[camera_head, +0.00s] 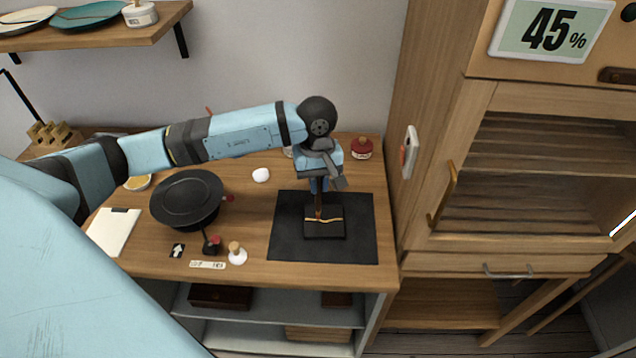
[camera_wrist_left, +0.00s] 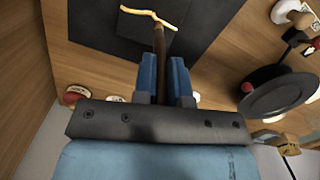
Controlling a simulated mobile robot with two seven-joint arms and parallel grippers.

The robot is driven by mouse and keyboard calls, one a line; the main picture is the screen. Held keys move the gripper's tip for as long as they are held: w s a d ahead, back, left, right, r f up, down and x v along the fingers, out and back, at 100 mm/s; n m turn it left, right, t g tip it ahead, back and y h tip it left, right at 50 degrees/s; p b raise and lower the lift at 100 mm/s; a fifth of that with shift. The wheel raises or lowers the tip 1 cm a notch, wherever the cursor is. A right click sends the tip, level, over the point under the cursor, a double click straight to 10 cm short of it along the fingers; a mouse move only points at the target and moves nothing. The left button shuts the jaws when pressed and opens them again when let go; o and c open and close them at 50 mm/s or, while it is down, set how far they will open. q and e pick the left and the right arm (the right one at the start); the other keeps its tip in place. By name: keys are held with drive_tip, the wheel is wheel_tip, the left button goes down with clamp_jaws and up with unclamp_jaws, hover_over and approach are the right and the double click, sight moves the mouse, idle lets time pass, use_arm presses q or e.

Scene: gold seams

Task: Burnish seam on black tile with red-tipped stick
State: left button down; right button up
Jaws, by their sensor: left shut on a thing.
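The black tile (camera_head: 324,233) lies on a dark mat (camera_head: 290,250) near the right end of the table. A wavy gold seam (camera_head: 330,219) crosses it and also shows in the left wrist view (camera_wrist_left: 150,15). My left gripper (camera_head: 319,190) is above the tile, pointing down. Its blue fingers (camera_wrist_left: 163,78) are shut on a thin brown stick (camera_wrist_left: 160,42), which also shows in the head view (camera_head: 318,204). The stick's lower end is at or just over the seam; contact and the tip's colour are unclear. My right gripper is not in view.
A black round plate-like stand (camera_head: 186,197) is left of the mat. A small white-bodied bottle (camera_head: 237,256) and a white pad (camera_head: 113,230) are near the front. A red-lidded jar (camera_head: 361,148) stands behind the mat. A wooden cabinet (camera_head: 520,170) borders the right side.

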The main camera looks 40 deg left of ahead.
use_arm(q)
drive_tip(key=shift+r+p, duration=0.7)
drive_tip(key=shift+r, duration=1.45)
drive_tip(key=shift+r+p, duration=0.55)
drive_tip(key=shift+r, duration=1.15)
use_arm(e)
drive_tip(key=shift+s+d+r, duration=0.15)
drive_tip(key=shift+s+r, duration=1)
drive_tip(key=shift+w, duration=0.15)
